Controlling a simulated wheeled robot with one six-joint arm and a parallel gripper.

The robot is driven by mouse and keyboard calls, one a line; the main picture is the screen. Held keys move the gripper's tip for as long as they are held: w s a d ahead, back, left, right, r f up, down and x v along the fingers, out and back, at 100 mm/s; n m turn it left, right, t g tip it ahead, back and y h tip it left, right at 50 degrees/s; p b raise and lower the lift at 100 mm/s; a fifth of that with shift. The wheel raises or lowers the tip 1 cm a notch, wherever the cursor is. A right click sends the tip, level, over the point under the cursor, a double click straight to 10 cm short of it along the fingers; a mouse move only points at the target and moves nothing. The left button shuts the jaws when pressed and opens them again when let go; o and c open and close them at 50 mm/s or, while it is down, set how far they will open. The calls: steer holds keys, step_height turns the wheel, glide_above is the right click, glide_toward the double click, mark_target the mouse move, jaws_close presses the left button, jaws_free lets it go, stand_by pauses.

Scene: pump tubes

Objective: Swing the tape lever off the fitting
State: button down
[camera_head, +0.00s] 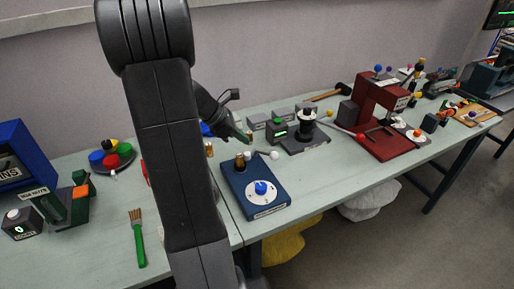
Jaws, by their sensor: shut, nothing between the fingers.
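A blue base unit (268,208) stands on the bench right of my arm, with a blue knob on a white dial (260,188) on its top. Brass-coloured fittings (240,161) stand at its back edge. A short lever with a white ball end (274,155) is beside them; I cannot tell for sure that it is the tape lever, or whether it touches the fitting. My gripper (248,138) is shut and empty, just above and behind the fittings. My arm hides part of the bench to the left.
A black unit with a green display (280,128) stands behind and right, and a red press (378,115) farther right. On the left are a green brush (138,238), a round tray of coloured knobs (112,160) and a black counter box (21,223).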

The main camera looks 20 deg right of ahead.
steer(key=shift+s, duration=0.1)
steer(key=shift+d, duration=0.1)
steer(key=x, duration=1)
steer(key=shift+p, duration=0.3)
steer(key=shift+d+n+b, duration=0.15)
steer(key=shift+n+b, duration=0.15)
steer(key=shift+b, duration=0.1)
steer(key=d+n+t+b, duration=0.1)
steer(key=n+t+b, duration=0.1)
steer(key=n+b, duration=0.1)
steer(key=shift+d+f, duration=0.15)
steer(key=shift+d, duration=0.25)
steer(key=d+n+t, duration=0.1)
steer(key=w+n+t+y+b, duration=0.1)
steer(key=n, duration=0.1)
steer(key=shift+w+d+t, duration=0.15)
steer(key=shift+d+t, duration=0.15)
steer(key=shift+d, duration=0.1)
steer(key=shift+w+d+r+n, duration=0.2)
steer(key=shift+w+r+n, duration=0.05)
steer(key=shift+w+n, duration=0.05)
